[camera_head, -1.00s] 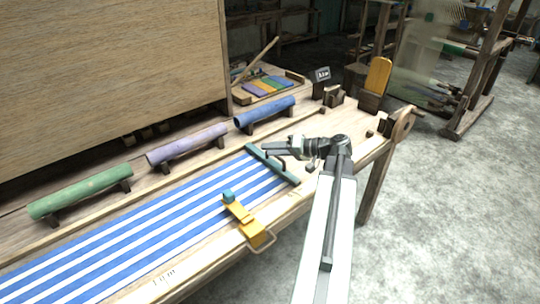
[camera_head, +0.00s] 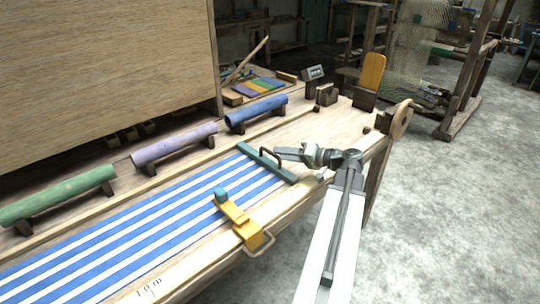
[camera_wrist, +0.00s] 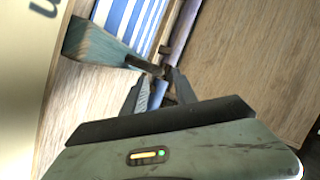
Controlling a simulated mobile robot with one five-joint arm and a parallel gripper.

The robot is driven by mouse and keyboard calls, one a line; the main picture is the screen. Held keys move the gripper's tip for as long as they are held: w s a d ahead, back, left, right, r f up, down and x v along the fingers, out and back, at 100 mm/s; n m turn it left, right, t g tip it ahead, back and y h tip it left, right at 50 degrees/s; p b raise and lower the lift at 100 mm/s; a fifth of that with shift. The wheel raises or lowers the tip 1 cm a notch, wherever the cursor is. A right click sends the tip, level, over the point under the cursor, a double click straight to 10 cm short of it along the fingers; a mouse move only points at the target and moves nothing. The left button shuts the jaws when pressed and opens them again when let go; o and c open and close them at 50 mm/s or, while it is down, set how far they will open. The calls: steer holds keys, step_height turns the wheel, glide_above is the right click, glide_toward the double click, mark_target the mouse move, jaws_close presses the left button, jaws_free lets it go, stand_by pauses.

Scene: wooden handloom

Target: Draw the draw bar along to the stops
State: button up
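The draw bar (camera_head: 284,174) is a dark green bar across the right end of the blue-and-white striped cloth (camera_head: 165,217). A dark handle (camera_head: 269,158) stands on it. My gripper (camera_head: 279,153) is just right of the handle. In the wrist view, the fingers of my gripper (camera_wrist: 158,88) are apart, with the handle (camera_wrist: 145,66) at or just beyond their tips; I cannot tell whether they touch. The green bar (camera_wrist: 95,42) is at upper left there. I cannot make out the stops for certain.
A yellow clamp (camera_head: 239,220) with a teal knob sits on the cloth's front edge. Green (camera_head: 60,194), lilac (camera_head: 175,144) and blue (camera_head: 256,112) rolls line the back. Bare wooden bench (camera_head: 330,130) lies right of the bar, with small brown blocks (camera_head: 326,95) beyond.

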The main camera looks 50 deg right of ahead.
mark_target(269, 151)
steer(key=b+x, duration=0.1)
steer(key=x, duration=0.5)
jaws_close()
stand_by(1.2)
